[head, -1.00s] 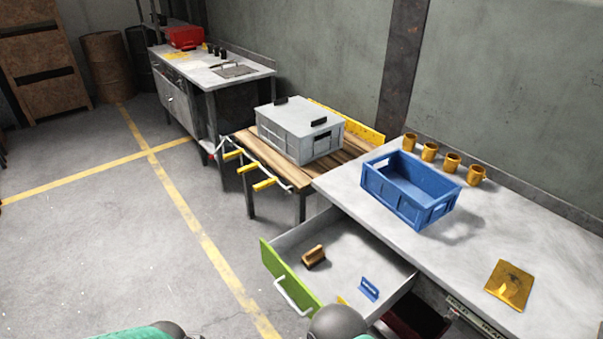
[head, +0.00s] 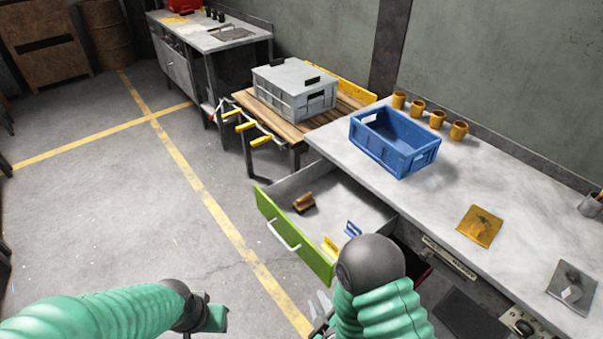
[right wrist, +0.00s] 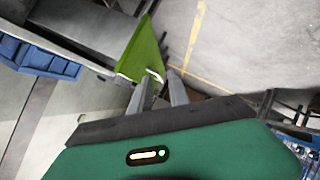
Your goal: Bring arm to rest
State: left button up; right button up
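My right gripper (head: 319,302) shows partly past my right arm, beside and below the drawer's front. In the right wrist view its two fingers (right wrist: 160,82) are spread with a gap between them and nothing held. The green-fronted drawer (head: 294,237) stands pulled out, and its white handle (head: 284,236) is free in the head view. In the right wrist view the green front (right wrist: 141,50) and handle lie beyond the fingertips. My left arm reaches in from the lower left; its gripper (head: 212,318) shows only in part, fingers unclear.
In the drawer lie a brown brush-like item (head: 303,203), a blue item (head: 353,229) and a yellow item (head: 331,245). A blue crate (head: 394,158) and several orange cups (head: 437,119) stand on the worktop (head: 500,190). A grey crate (head: 294,105) sits on a wooden table. Floor at left is clear.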

jog(key=d+r+m+g+h+p, duration=0.2)
jog(key=d+r+m+g+p, duration=0.15)
jog(key=d+r+m, duration=0.35)
jog(key=s+d+r+m+g+h, duration=0.1)
jog(key=s+d+r+m+g, duration=0.3)
jog(key=s+d+r+g, duration=0.2)
jog(key=s+d+r+p, duration=0.1)
jog(key=s+d+r, duration=0.1)
jog(key=s+r, duration=0.2)
jog(key=shift+s+m, duration=0.35)
jog(key=shift+m, duration=0.05)
jog(key=shift+s+r, duration=0.1)
jog(key=shift+r, duration=0.05)
jog(key=shift+d, duration=0.15)
dwell(0.6)
